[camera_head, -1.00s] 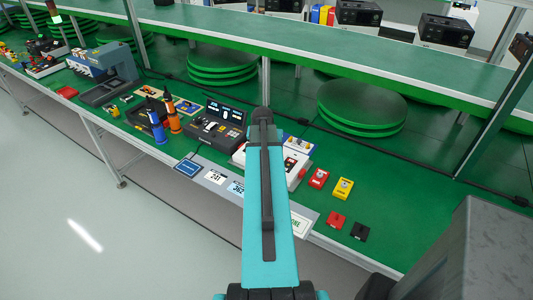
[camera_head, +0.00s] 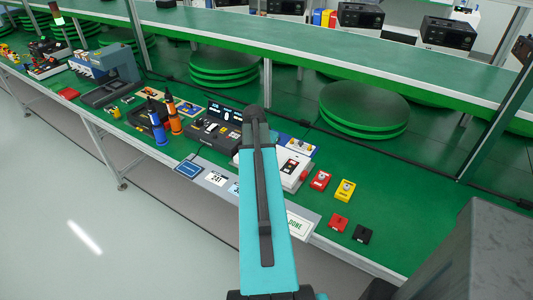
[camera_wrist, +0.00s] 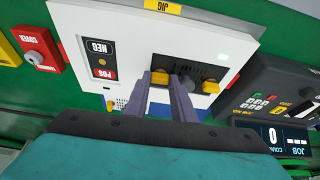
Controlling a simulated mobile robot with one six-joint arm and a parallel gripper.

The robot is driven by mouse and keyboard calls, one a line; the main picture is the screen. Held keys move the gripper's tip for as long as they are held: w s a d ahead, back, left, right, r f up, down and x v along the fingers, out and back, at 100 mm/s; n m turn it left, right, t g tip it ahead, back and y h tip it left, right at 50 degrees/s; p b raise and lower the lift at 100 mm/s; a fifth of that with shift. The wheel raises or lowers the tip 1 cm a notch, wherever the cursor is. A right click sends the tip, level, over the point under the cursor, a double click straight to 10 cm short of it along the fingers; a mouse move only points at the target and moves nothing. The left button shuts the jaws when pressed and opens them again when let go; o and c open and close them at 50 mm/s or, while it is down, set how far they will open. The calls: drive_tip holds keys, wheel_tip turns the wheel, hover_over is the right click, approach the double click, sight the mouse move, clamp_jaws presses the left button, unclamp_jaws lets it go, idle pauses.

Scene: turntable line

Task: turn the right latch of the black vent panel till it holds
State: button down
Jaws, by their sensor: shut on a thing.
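In the wrist view the black vent panel (camera_wrist: 188,70) sits in a white jig (camera_wrist: 125,30), seen upside down. One yellow latch (camera_wrist: 160,77) is at the panel's left end in the picture, and a second yellow latch (camera_wrist: 210,86) is at its right end. My gripper (camera_wrist: 160,84) has its two fingers closed around the picture-left latch, which is the panel's right one with the view upside down. The fingers hide part of this latch and the panel's near edge. In the head view the jig (camera_head: 303,183) is partly behind my arm, which hides the gripper and panel.
A red block (camera_wrist: 38,48) stands beside the jig in the wrist view. A dark counter console (camera_wrist: 270,95) is on the other side. In the head view, red and yellow blocks (camera_head: 345,190) lie right of the jig, with bare green bench (camera_head: 420,200) beyond. A shelf runs above.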

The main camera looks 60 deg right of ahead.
drive_tip(key=c, duration=1.5)
unclamp_jaws()
drive_tip(key=shift+w, duration=0.1)
drive_tip(key=shift+r, duration=0.15)
drive_tip(key=shift+w+a+r+p, duration=0.1)
drive_tip(key=shift+a+r+p, duration=0.1)
drive_tip(key=shift+r+p, duration=0.2)
drive_tip(key=shift+s+p+v, duration=0.15)
drive_tip(key=shift+p+v, duration=0.7)
drive_tip(key=shift+v, duration=0.85)
drive_tip(key=shift+s+p+v, duration=0.15)
drive_tip(key=shift+p+v, duration=0.65)
drive_tip(key=shift+v, duration=0.9)
